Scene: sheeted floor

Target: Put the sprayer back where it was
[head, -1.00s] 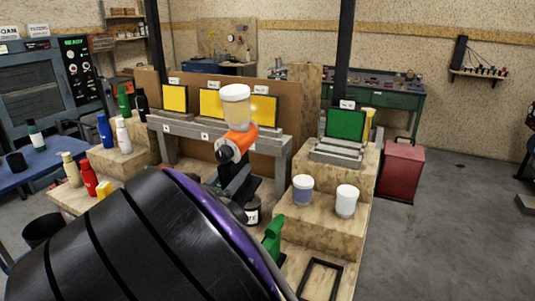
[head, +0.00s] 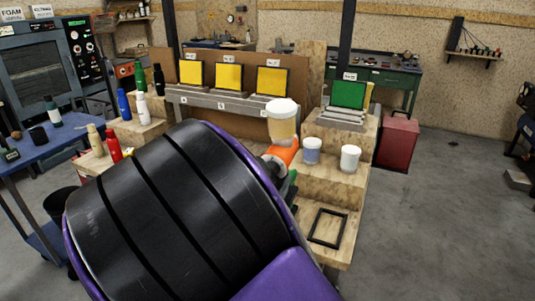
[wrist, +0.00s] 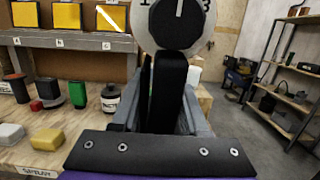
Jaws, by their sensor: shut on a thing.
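The sprayer has an orange body (head: 287,151) and a clear cup (head: 282,122) of pale liquid under a white lid. In the head view it is upright, just left of two lidded cups. My gripper (wrist: 170,100) is shut on the sprayer's dark handle (wrist: 170,75). A round dial (wrist: 178,22) with numbers on the sprayer faces the wrist camera. My arm hides most of the gripper in the head view. A black rectangular frame (head: 311,236) lies on the low wooden step, with bare wood inside it.
Yellow panels (head: 229,76) line the back shelf. Several bottles (head: 113,147) stand left. A red cabinet (head: 397,142) stands right beside open floor.

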